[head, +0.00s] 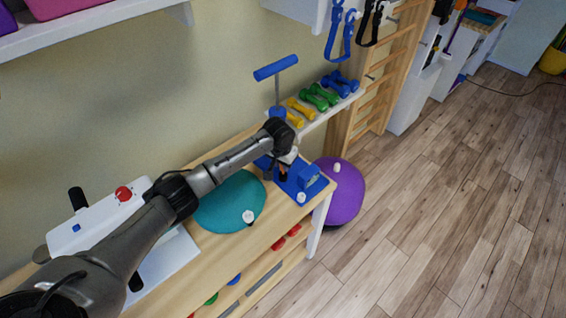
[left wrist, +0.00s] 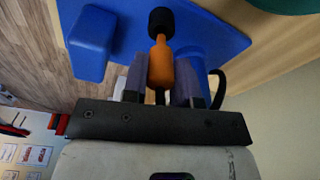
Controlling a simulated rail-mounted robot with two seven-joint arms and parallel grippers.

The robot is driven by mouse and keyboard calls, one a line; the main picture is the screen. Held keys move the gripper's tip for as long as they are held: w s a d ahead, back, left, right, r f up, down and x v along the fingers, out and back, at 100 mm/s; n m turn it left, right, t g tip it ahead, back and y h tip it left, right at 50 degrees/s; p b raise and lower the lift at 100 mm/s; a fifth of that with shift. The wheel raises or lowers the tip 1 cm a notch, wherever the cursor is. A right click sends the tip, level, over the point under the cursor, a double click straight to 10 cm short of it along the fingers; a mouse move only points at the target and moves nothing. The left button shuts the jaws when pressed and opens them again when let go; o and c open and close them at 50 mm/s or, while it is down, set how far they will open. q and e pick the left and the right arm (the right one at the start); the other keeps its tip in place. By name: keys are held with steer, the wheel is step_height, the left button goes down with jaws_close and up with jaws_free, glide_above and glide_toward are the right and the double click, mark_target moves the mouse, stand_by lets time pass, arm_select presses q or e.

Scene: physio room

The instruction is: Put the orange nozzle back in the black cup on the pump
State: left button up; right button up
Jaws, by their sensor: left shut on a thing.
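The orange nozzle (left wrist: 159,66) is between the two fingers of my left gripper (left wrist: 160,88), which is shut on it. Its narrow end points at the black cup (left wrist: 161,21) on the blue base. The tip meets or overlaps the cup in this view; I cannot tell whether it is inside. In the head view the blue pump base (head: 313,190) lies on the wooden bench, and the pump's blue T-handle (head: 275,67) rises behind my left gripper (head: 284,165). The nozzle is small and partly hidden there. My right gripper is not in view.
A blue block (left wrist: 92,42) stands on the base beside the cup. A teal cushion (head: 230,203) lies left of the pump, a purple ball (head: 340,190) to its right. Dumbbells (head: 318,97) sit on a shelf behind. The wooden floor at right is clear.

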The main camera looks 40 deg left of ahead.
arm_select(q)
steer(key=shift+f, duration=1)
stand_by(0.7)
steer(key=shift+f, duration=0.35)
steer(key=o, duration=1)
steer(key=shift+o, duration=0.2)
steer(key=shift+r, duration=0.1)
steer(key=shift+r+p, duration=0.7)
steer(key=shift+p, duration=0.35)
step_height(320, 180, up, 5)
steer(key=p, duration=0.5)
steer(key=shift+f+p, duration=0.15)
steer(key=shift+p, duration=0.25)
steer(key=shift+r+p, duration=0.3)
steer(key=shift+p, duration=0.1)
